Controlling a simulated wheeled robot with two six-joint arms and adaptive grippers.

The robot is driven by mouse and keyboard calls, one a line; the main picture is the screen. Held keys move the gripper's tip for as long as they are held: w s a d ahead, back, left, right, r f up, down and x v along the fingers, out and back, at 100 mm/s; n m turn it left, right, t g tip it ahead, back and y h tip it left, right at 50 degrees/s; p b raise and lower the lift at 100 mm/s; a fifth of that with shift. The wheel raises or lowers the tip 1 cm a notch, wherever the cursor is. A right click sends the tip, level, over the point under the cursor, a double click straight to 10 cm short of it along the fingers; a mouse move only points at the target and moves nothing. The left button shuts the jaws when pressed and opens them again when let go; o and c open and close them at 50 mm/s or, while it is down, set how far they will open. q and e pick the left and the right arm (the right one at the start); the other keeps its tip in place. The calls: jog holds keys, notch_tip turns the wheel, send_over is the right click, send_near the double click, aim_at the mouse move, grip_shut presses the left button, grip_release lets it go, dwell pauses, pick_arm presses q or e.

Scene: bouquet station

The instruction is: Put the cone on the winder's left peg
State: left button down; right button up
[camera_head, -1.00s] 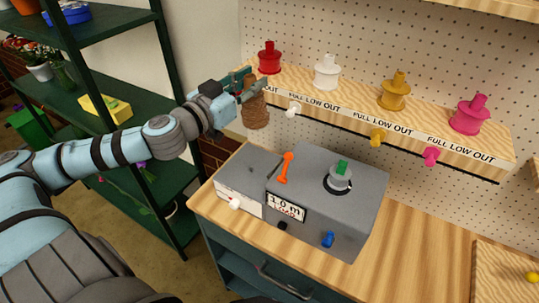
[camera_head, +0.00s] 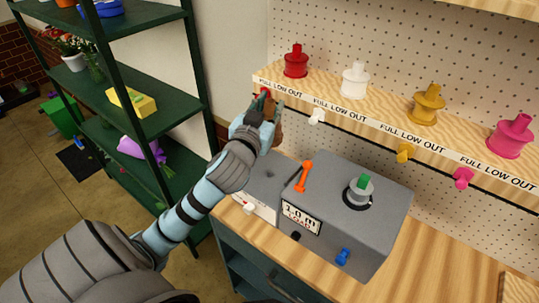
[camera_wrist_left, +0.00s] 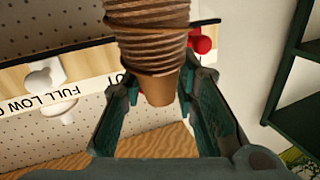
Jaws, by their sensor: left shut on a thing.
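My left gripper (camera_head: 267,102) is shut on the brown twine cone (camera_wrist_left: 150,45), in front of the left end of the peg shelf. In the head view the cone (camera_head: 279,131) is mostly hidden behind the gripper, with only a brown strip showing. In the left wrist view the jaws (camera_wrist_left: 157,95) stand on either side of its narrow end. The grey winder (camera_head: 330,240) sits on the bench below and to the right. Its lower left box (camera_head: 262,181) is partly hidden by my arm, and I cannot make out the left peg clearly. My right gripper is out of view.
The winder has an orange lever (camera_head: 303,177) and a round spindle with a green top (camera_head: 361,187). Red (camera_head: 295,63), white (camera_head: 354,80), yellow and pink spools stand on the wooden shelf (camera_head: 385,105). A green rack (camera_head: 190,125) stands left of my arm.

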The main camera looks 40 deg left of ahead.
pick_arm(q)
jog(key=f, duration=0.2)
jog(key=f+b, duration=0.1)
jog(key=f, duration=0.2)
jog(key=s+f, duration=0.1)
jog(key=f, duration=0.2)
jog(key=shift+f, duration=0.15)
jog(key=f, duration=0.1)
jog(key=f+b, duration=0.1)
jog(key=f, duration=0.3)
jog(key=shift+w+d+b, duration=0.1)
jog(key=shift+w+b, duration=0.25)
jog(key=shift+s+r, duration=0.1)
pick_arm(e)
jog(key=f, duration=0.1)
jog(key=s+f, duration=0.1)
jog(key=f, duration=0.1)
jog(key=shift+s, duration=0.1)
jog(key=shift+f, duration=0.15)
pick_arm(q)
jog(key=shift+f, duration=0.2)
jog(key=c, duration=1.2)
grip_release()
jog(key=shift+c, duration=0.2)
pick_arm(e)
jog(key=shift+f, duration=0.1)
